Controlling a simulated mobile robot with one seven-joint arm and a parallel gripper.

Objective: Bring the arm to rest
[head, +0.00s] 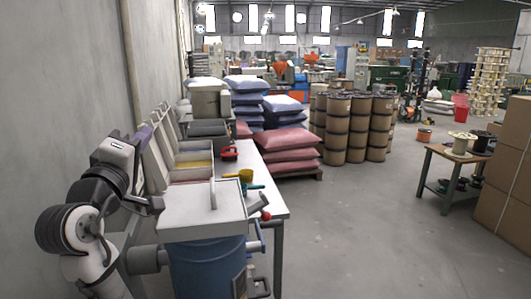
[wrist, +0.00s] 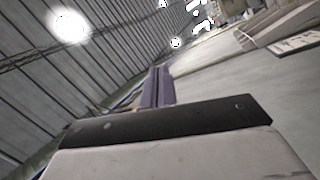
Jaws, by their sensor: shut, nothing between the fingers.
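My arm is folded at the left of the head view, close to the grey wall. My gripper (head: 145,134) points up and away beside the wall, above the left side of the workbench. In the wrist view its purple fingers (wrist: 157,87) are together with nothing between them. The wrist view looks up past them at the ceiling and its lamps. Part of the gripper is hidden behind the wrist in the head view.
A blue drum (head: 207,268) with a grey lid stands close in front. Behind it is a workbench (head: 270,190) with bins. A small table (head: 440,152) is at right. The middle floor is clear.

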